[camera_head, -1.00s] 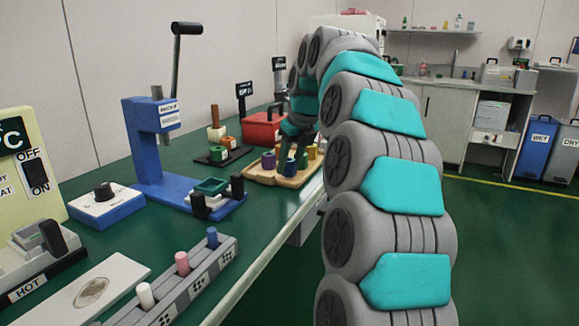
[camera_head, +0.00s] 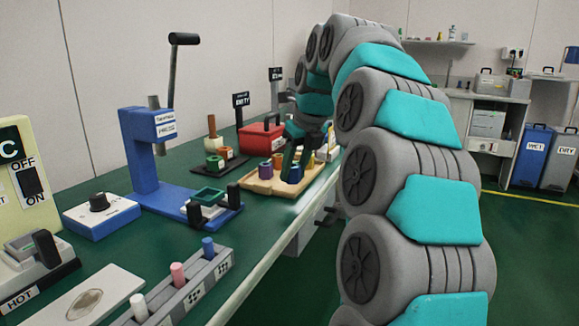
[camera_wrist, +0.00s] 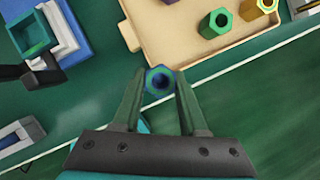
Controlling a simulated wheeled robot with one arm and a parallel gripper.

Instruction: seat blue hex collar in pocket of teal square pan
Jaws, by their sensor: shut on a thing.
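The blue hex collar (camera_wrist: 160,80) is between the fingertips of my gripper (camera_wrist: 160,88) in the wrist view, its open bore facing the camera. My gripper is shut on it, above the front edge of the bench. In the head view, the blue collar (camera_head: 292,174) shows under the dark fingers at the front of the wooden tray. The teal square pan (camera_head: 209,195) sits on the blue press base, left of my gripper. It also shows at the top left of the wrist view (camera_wrist: 50,48); its pocket is partly visible.
The wooden tray (camera_head: 259,187) holds several coloured collars, including a green one (camera_wrist: 216,22). The blue press (camera_head: 142,150) stands behind the pan, with black posts (camera_head: 233,194) beside it. A grey rack of pegs (camera_head: 190,284) lies nearer. Green bench top is clear between tray and press.

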